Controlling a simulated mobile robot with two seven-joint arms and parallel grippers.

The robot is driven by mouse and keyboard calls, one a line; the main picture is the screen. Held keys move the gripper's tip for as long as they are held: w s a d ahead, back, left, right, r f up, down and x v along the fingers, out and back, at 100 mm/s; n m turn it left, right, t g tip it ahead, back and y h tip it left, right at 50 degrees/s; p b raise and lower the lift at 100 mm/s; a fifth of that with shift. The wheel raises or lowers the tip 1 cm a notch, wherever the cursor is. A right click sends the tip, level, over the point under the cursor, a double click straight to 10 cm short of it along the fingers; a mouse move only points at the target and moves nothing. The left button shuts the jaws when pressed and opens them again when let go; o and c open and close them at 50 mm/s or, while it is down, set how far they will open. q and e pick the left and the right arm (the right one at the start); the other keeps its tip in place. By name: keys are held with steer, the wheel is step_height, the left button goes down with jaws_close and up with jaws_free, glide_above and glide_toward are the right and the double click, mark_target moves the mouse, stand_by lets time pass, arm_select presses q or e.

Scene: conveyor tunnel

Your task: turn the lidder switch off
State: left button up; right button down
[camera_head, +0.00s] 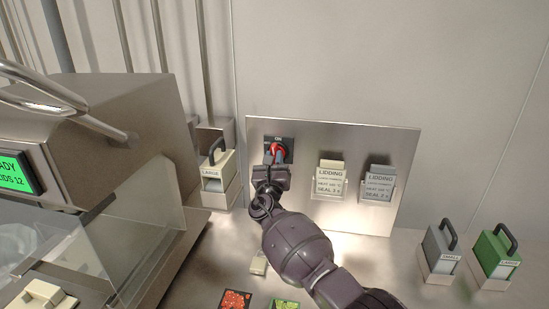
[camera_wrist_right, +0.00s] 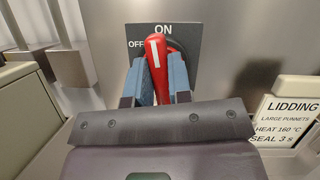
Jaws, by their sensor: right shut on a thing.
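The lidder switch is a red handle (camera_head: 277,150) on a dark plate (camera_head: 287,145) at the upper left of a metal panel. In the right wrist view the red handle (camera_wrist_right: 155,62) stands about upright with a white line on it, below the word ON; OFF is printed to its left. My right gripper (camera_head: 275,160) is shut on the handle; its blue fingers (camera_wrist_right: 158,75) lie on either side of it. My left gripper is not in view.
Two LIDDING cards (camera_head: 329,180) (camera_head: 378,183) hang on the panel (camera_head: 350,135). The lidding machine (camera_head: 120,120), with a lit green display (camera_head: 15,172), stands at left. A LARGE block (camera_head: 215,170) stands left of the panel; grey (camera_head: 440,245) and green (camera_head: 495,252) handled blocks stand at right.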

steer(key=n+g+y+p, duration=0.1)
steer(key=n+y+p, duration=0.1)
steer(key=n, duration=0.4)
steer(key=n+g+y+p, duration=0.2)
steer(key=n+p, duration=0.3)
steer(key=n, duration=0.1)
steer(key=n+g+y+p, duration=0.1)
steer(key=n+y+p, duration=0.1)
steer(key=n+p, duration=0.2)
steer(key=shift+n, duration=1.5)
steer(key=shift+n+g, duration=0.3)
steer(key=shift+n, duration=0.1)
steer(key=c, duration=1)
jaws_free()
steer(key=shift+c, duration=0.2)
steer(key=shift+f, duration=0.1)
